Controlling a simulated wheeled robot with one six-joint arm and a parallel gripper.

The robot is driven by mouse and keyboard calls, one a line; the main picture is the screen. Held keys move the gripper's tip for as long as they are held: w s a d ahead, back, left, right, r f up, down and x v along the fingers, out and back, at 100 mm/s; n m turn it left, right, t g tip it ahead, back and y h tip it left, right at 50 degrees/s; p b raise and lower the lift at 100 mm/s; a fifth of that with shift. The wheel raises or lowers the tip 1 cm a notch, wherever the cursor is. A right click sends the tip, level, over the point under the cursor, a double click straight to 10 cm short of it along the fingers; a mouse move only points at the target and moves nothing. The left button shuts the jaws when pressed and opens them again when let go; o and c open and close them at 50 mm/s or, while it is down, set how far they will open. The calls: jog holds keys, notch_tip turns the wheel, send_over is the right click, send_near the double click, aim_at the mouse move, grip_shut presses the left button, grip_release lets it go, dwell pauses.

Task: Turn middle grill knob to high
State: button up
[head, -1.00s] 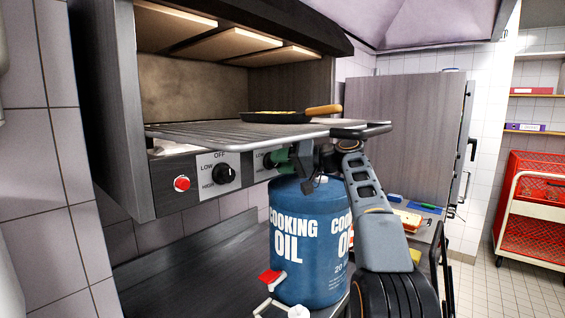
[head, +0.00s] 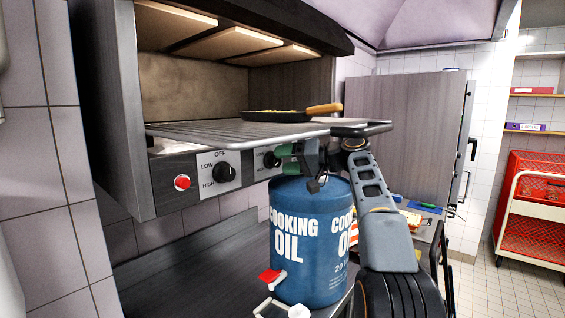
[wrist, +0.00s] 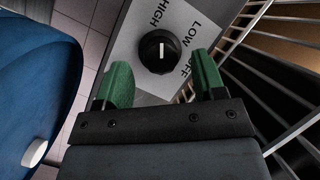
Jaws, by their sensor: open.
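The grill's control panel carries black knobs with OFF, LOW and HIGH labels. The second visible knob (head: 271,159) is partly covered by my gripper (head: 288,160) in the head view. The same knob shows in the wrist view (wrist: 158,53), just beyond and between my green fingertips (wrist: 163,80). My gripper is open and empty, and the fingers do not appear to touch the knob. The knob's white line points up in the wrist view, toward the HIGH and LOW side of its label, away from OFF. Any knob farther right is hidden behind my gripper.
Another knob (head: 225,173) and a red button (head: 182,182) are to the left. The wire rack (head: 230,132) juts out above the panel, with a pan (head: 275,116) on it. A blue oil drum (head: 300,240) stands close below my gripper.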

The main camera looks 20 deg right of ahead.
jog(key=v, duration=1.2)
jog(key=shift+s+d, duration=0.2)
jog(key=s+a+f+m+g+h, duration=0.1)
jog(key=s+a+f+m+h, duration=0.15)
jog(key=a+f, duration=0.3)
jog(key=s+a+f+m+g+h, duration=0.1)
jog(key=s+a+f+m+h, duration=0.1)
jog(key=a+f+h, duration=0.4)
jog(key=s+f+n+g+h, duration=0.1)
jog(key=s+f+h, duration=0.1)
jog(key=s+f, duration=0.7)
jog(key=s+f+n+g+h, duration=0.1)
jog(key=s+f+n+h, duration=0.1)
jog(key=s+f, duration=0.8)
notch_tip(320, 180, down, 5)
jog(key=shift+s+a+f+g+h, duration=0.2)
jog(key=shift+a+g+h, duration=0.15)
jog(key=shift+h, duration=0.2)
